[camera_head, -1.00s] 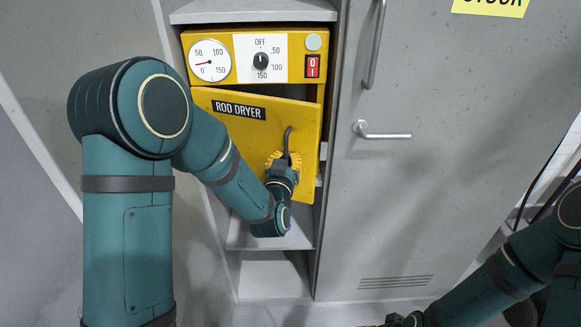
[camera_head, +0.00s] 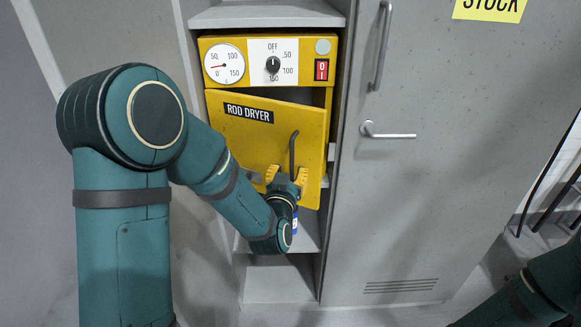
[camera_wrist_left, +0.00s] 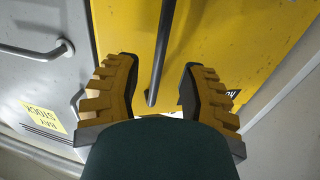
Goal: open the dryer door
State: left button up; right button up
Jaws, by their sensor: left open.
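The yellow dryer door (camera_head: 245,140), labelled ROD DRYER, stands partly open, with a dark gap along its top edge. Its dark bar handle (camera_head: 293,150) is on the right part of the door. My left gripper (camera_head: 286,176) is open at the handle's lower end, its yellow fingers apart. In the left wrist view the handle (camera_wrist_left: 161,50) lies between the open fingers (camera_wrist_left: 158,68), touching neither visibly, with the door (camera_wrist_left: 225,40) behind. My right gripper is out of view; only part of my right arm shows at lower right.
The dryer's control panel (camera_head: 270,60), with a gauge, knob and red switch, sits above the door. The dryer stands in a grey cabinet with open shelves below. A closed grey locker door (camera_head: 420,200) with a lever handle (camera_head: 388,134) is immediately to the right.

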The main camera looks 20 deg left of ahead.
pick_arm(q)
jog(key=shift+s+d, duration=0.2)
jog(key=shift+s, duration=0.8)
jog(key=shift+s+d, duration=0.15)
jog(key=shift+s, duration=0.8)
